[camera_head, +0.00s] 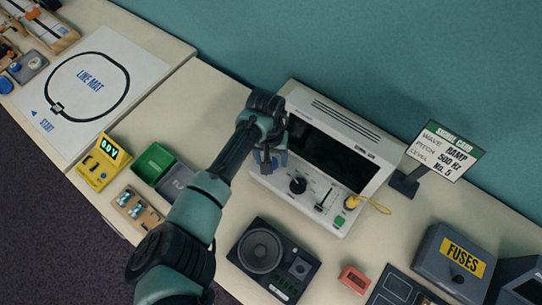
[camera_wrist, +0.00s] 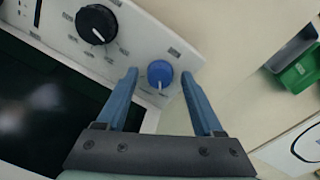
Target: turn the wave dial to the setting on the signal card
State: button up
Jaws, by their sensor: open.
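The signal card (camera_head: 447,150) stands behind the white instrument and reads wave RAMP, pitch 500 Hz, level No. 5. The instrument (camera_head: 340,135) has a dark screen and a row of controls. In the wrist view, a blue dial (camera_wrist: 160,73) sits at the panel's end, its white mark pointing toward the picture's bottom; its labels are too small to read. My gripper (camera_wrist: 160,82) is open, with one blue finger on each side of the blue dial, apparently without touching it. In the head view, my gripper (camera_head: 271,158) hides this dial.
A larger black dial (camera_wrist: 97,23) is beside the blue one; it shows in the head view too (camera_head: 298,185). A slider (camera_head: 324,199), green button (camera_head: 339,221) and yellow tag (camera_head: 352,202) follow. Green bin (camera_head: 153,162), speaker box (camera_head: 262,250) and fuse box (camera_head: 455,262) stand nearby.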

jog(key=shift+f, duration=0.1)
jog(key=shift+c, duration=0.3)
grip_shut()
jog(key=m, duration=0.2)
jog(key=shift+m+p, duration=0.35)
jog(key=shift+m, duration=0.05)
jog(key=m, duration=0.9)
jog(key=shift+w+g, duration=0.1)
jog(key=shift+g, duration=0.2)
jog(key=shift+m+y, duration=0.3)
jog(key=shift+m, duration=1.8)
